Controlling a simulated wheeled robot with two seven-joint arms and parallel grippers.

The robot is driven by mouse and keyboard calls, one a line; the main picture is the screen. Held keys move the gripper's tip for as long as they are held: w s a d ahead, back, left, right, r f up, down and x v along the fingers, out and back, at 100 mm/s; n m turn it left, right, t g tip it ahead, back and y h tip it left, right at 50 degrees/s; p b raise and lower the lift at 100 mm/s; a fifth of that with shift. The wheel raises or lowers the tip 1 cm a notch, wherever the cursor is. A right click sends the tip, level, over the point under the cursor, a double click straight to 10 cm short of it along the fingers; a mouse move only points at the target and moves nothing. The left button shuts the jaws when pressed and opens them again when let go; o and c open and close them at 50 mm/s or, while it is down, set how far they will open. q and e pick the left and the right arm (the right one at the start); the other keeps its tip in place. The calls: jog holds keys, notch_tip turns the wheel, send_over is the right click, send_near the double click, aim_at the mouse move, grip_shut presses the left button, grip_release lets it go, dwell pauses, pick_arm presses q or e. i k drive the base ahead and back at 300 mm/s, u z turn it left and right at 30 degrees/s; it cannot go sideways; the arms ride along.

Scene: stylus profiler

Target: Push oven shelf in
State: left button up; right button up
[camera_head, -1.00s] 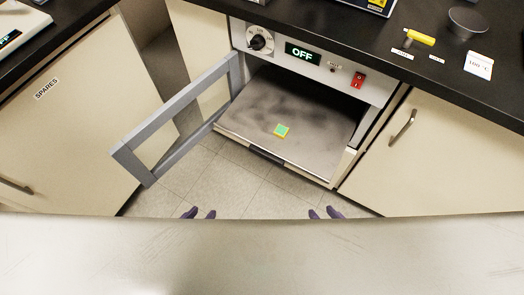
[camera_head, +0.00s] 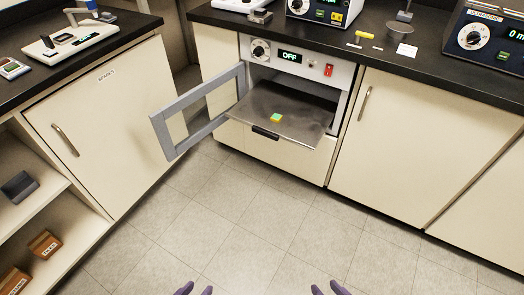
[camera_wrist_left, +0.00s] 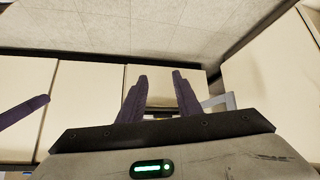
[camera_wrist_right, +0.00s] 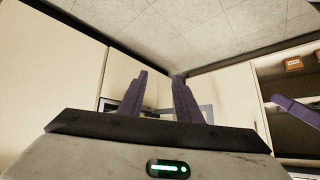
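The oven shelf (camera_head: 294,117) is a flat dark grey plate, slid out of the oven (camera_head: 303,69) under the counter, with a black handle (camera_head: 265,132) on its front edge. A small green and yellow square piece (camera_head: 276,118) lies on it. The grey framed oven door (camera_head: 199,112) stands open to the left. My left gripper (camera_head: 194,291) and right gripper (camera_head: 331,288) are low at the bottom edge, well short of the shelf. Both are open and empty; their spread fingers also show in the left wrist view (camera_wrist_left: 161,95) and right wrist view (camera_wrist_right: 161,95).
Tiled floor (camera_head: 230,220) lies clear between me and the oven. Cream cabinets flank it, with a handle (camera_head: 365,103) on the right one. Open shelves (camera_head: 45,215) with small boxes stand at the left. The black counter above carries instruments.

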aim_at(307, 117)
jog(key=u, duration=0.65)
jog(key=i, duration=1.05)
jog(key=z, duration=0.5)
